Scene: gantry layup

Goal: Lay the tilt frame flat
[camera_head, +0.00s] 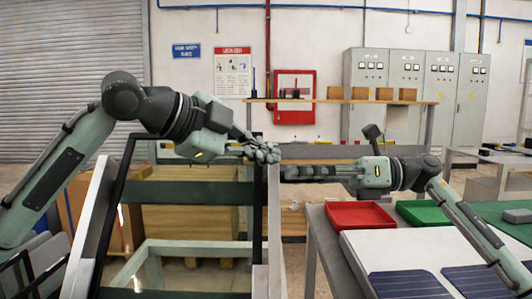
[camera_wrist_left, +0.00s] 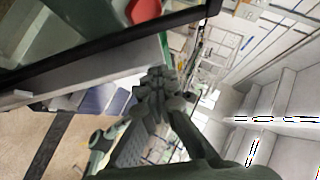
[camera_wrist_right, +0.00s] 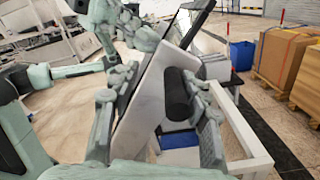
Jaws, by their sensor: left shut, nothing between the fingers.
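The tilt frame (camera_head: 118,205) stands raised in the head view, with dark edges and a pale side rail. Its dark edge also crosses the left wrist view (camera_wrist_left: 110,42). My left gripper (camera_head: 266,153) is shut and empty, by the frame's upper right corner; its closed fingers also show in the left wrist view (camera_wrist_left: 158,95). My right gripper (camera_head: 290,173) points left at the frame's right side. Contact there is unclear.
A table at right carries a red tray (camera_head: 358,215), a green tray (camera_head: 422,212) and dark panels (camera_head: 408,284) on a white surface. Cardboard boxes (camera_head: 185,225) stand behind the frame. A shelf (camera_head: 340,102) and grey cabinets (camera_head: 408,75) are at the back.

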